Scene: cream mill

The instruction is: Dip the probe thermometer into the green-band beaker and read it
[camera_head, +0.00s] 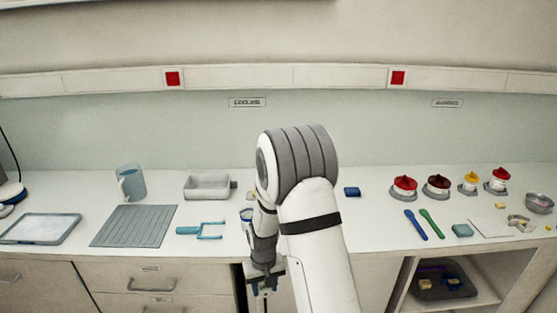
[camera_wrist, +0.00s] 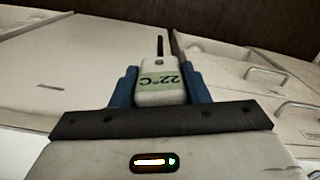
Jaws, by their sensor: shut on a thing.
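The probe thermometer (camera_wrist: 160,92) is in my gripper (camera_wrist: 161,80), pinched between the two blue fingers. Its display shows 22°C, upside down in the wrist view, and its thin dark probe (camera_wrist: 160,46) points away from the gripper. In the head view my gripper (camera_head: 264,279) hangs low at the counter's front edge, and the thermometer is hard to make out there. A small vessel with a blue band (camera_head: 246,215) stands just left of my arm, partly hidden. I see no green-band beaker; my arm covers part of the counter.
On the counter's left are a blue jug (camera_head: 131,184), a ribbed grey mat (camera_head: 120,238), a metal tray (camera_head: 207,196) and a blue forked tool (camera_head: 209,237). To the right are red-lidded containers (camera_head: 404,195), blue and green spatulas (camera_head: 431,222) and a metal bowl (camera_head: 540,204). Drawers (camera_head: 140,284) lie below.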

